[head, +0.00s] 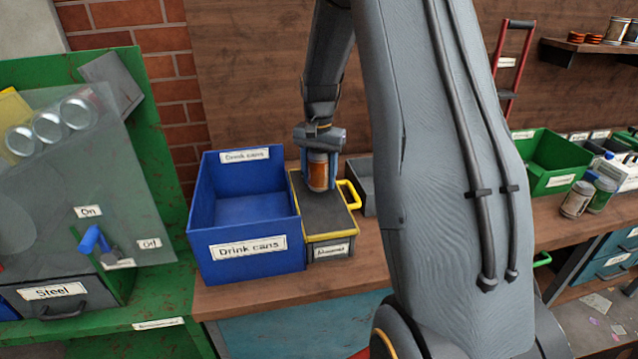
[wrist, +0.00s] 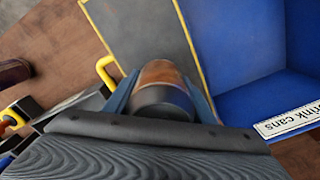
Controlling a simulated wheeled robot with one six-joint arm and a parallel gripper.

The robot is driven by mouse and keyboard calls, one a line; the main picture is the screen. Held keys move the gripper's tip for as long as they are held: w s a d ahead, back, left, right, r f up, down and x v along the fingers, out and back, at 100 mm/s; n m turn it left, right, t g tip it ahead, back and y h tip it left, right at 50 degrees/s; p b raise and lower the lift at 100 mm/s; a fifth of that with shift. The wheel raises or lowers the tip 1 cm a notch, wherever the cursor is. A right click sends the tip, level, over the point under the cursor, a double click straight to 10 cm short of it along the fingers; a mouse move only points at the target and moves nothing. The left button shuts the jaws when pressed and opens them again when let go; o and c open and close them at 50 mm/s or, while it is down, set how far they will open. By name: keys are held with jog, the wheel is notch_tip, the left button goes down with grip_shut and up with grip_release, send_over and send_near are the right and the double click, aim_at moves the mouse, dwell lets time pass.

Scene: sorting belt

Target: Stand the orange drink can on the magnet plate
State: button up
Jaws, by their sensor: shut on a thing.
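The orange drink can (head: 318,172) is upright in my gripper (head: 318,183), over the magnet plate. In the wrist view the can (wrist: 160,75) sits between the two fingers (wrist: 162,92). The magnet plate (head: 326,217) is a dark grey slab with a yellow edge and a yellow handle, on a labelled box beside the blue bin. In the wrist view the plate (wrist: 140,30) lies beyond the can. I cannot tell whether the can's base touches the plate.
A blue bin (head: 250,268) labelled "Drink cans" stands directly left of the plate, with high walls. A grey tray (head: 364,186) is to its right. A green machine with a lever (head: 90,238) is at far left. A green bin (head: 560,150) and jars (head: 577,199) are at right.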

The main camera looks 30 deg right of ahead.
jog(key=shift+f+p, duration=0.35)
jog(key=shift+f, duration=1.1)
jog(key=shift+f, duration=0.1)
jog(key=o, duration=1)
notch_tip(320, 180, up, 12)
jog(key=b, duration=0.3)
